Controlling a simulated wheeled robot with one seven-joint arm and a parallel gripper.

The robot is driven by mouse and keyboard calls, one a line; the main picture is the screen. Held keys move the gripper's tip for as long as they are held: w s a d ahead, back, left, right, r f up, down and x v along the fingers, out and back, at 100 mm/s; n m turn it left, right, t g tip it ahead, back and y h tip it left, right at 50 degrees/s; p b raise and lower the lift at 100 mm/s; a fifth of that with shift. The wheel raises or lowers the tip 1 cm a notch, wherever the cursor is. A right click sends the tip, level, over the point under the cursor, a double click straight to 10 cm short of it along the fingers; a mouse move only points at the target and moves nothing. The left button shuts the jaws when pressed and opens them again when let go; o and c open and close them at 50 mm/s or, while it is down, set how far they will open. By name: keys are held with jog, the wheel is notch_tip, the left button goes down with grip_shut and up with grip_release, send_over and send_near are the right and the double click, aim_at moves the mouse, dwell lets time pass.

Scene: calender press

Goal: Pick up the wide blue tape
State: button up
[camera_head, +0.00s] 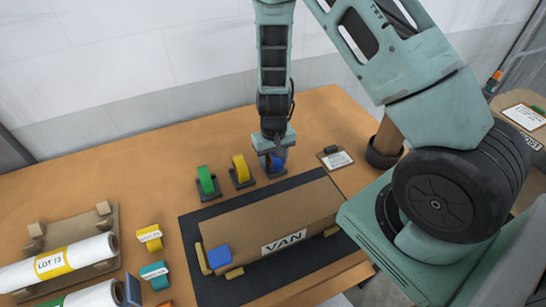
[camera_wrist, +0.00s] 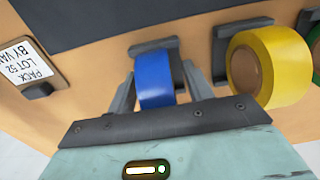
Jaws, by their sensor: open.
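The wide blue tape (camera_wrist: 154,80) is a blue roll standing on edge in a dark holder (camera_wrist: 153,46) on the wooden table. My gripper (camera_wrist: 160,76) is open, with one finger on each side of the roll in the wrist view. I cannot tell whether either finger touches it. In the head view my gripper (camera_head: 273,153) points down over the blue tape (camera_head: 277,163), which it partly hides.
A yellow roll (camera_head: 241,168) and a green roll (camera_head: 205,180) stand in holders to the left. A labelled clipboard (camera_head: 337,160) lies to the right.

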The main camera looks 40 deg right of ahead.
jog(key=c, duration=1.1)
jog(key=shift+r, duration=0.15)
notch_tip(320, 180, up, 10)
jog(key=shift+f+b, duration=0.1)
jog(key=shift+b, duration=0.4)
